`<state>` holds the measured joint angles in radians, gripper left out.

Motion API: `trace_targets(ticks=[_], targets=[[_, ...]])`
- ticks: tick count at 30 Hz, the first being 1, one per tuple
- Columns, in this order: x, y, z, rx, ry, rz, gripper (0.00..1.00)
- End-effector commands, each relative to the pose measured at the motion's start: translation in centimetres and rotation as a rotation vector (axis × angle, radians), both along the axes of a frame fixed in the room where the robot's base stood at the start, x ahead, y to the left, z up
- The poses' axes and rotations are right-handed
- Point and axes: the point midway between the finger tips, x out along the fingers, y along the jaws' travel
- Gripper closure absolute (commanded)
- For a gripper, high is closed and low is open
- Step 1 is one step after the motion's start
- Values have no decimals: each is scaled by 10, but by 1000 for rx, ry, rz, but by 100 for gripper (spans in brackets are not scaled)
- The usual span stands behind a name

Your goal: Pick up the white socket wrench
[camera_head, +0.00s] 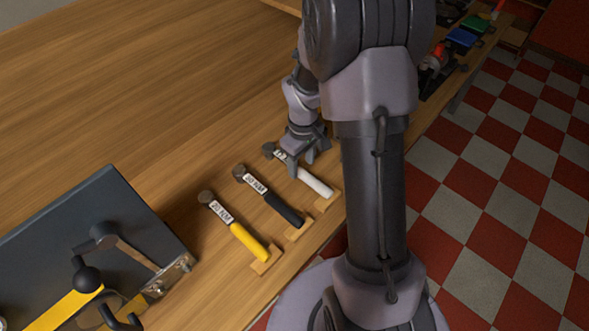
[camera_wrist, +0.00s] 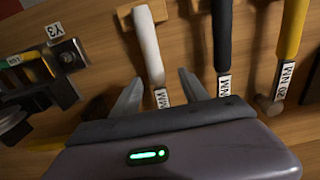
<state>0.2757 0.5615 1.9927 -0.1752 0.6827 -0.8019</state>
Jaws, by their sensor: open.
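The white socket wrench (camera_head: 315,182) lies on the wooden bench, its white handle end on a small wooden block and its dark head toward the back. In the wrist view its white handle (camera_wrist: 148,45) points away from me, with a label near the gripper. My gripper (camera_head: 305,160) is over the label and head end of the white wrench. In the wrist view my gripper (camera_wrist: 158,92) is open, one finger on each side of the wrench line, with nothing held. The wrench head is hidden behind the gripper body there. Whether the fingers touch the wrench I cannot tell.
A black-handled wrench (camera_head: 271,197) and a yellow-handled wrench (camera_head: 236,228) lie parallel on the left. A dark case (camera_head: 95,225) stands further left. In the wrist view a black metal fixture (camera_wrist: 45,80) is on the left. The bench behind is clear.

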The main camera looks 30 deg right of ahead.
Motion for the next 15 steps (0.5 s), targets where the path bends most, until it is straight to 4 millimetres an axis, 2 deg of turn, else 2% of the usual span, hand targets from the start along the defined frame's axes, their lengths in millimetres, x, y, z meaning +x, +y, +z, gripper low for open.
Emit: trace_targets(ticks=[1, 7, 12, 15], targets=[[0, 0, -9, 1, 1, -1, 48], [-1, -4, -28, 1, 1, -2, 48], [-2, -8, -63, 0, 2, -1, 48], [-1, -8, -65, -1, -1, -1, 48]])
